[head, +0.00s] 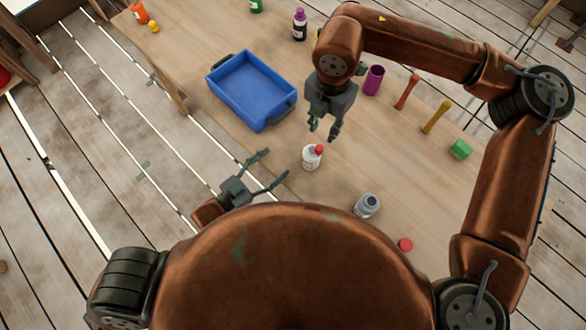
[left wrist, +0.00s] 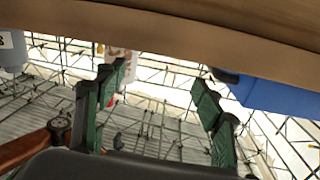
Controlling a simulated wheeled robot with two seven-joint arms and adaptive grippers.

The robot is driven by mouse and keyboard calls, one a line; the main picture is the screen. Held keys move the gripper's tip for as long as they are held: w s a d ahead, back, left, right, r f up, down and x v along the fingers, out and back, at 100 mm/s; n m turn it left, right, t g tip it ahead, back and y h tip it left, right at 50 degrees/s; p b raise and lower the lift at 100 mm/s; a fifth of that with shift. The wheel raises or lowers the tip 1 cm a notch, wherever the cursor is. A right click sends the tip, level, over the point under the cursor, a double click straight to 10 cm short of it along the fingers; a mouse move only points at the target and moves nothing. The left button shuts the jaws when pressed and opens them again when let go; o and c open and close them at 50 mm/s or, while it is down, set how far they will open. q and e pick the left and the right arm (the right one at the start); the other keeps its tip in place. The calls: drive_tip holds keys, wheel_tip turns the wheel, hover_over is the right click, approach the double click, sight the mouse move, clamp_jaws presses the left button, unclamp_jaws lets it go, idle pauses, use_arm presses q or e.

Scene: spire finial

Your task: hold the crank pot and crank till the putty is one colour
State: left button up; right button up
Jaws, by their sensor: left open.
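I cannot make out a crank or any putty. A grey jar (head: 367,205) stands near the table's front edge; a grey container with a white label, perhaps the same one, shows in the left wrist view (left wrist: 12,50). My left gripper (head: 276,166) is open and empty at the near table edge, left of the bottle. My right gripper (head: 323,131) is above and just beyond the bottle, fingers apart, with nothing visible between them.
A blue tray (head: 283,112) lies on the table to the left, also seen in the left wrist view (left wrist: 265,92). A purple cup (head: 374,80), red tool (head: 406,92), yellow tool (head: 436,117) and green block (head: 461,149) line the right. A red disc (head: 405,244) lies near the front.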

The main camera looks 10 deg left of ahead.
use_arm(q)
approach(312, 156)
drive_tip(key=shift+n, duration=0.3)
drive_tip(key=w+f, duration=0.1)
drive_tip(key=w+d+f, duration=0.1)
drive_tip(key=w+f, duration=0.1)
drive_tip(key=shift+w+f, duration=0.25)
drive_tip(key=shift+w, duration=0.1)
drive_tip(key=shift+d, duration=0.35)
drive_tip(key=x, duration=0.7)
drive_tip(key=shift+w+d, duration=0.1)
drive_tip(key=shift+d, duration=0.15)
drive_tip(key=shift+c, duration=0.7)
drive_tip(key=c, duration=1.2)
drive_tip(key=shift+c, duration=0.2)
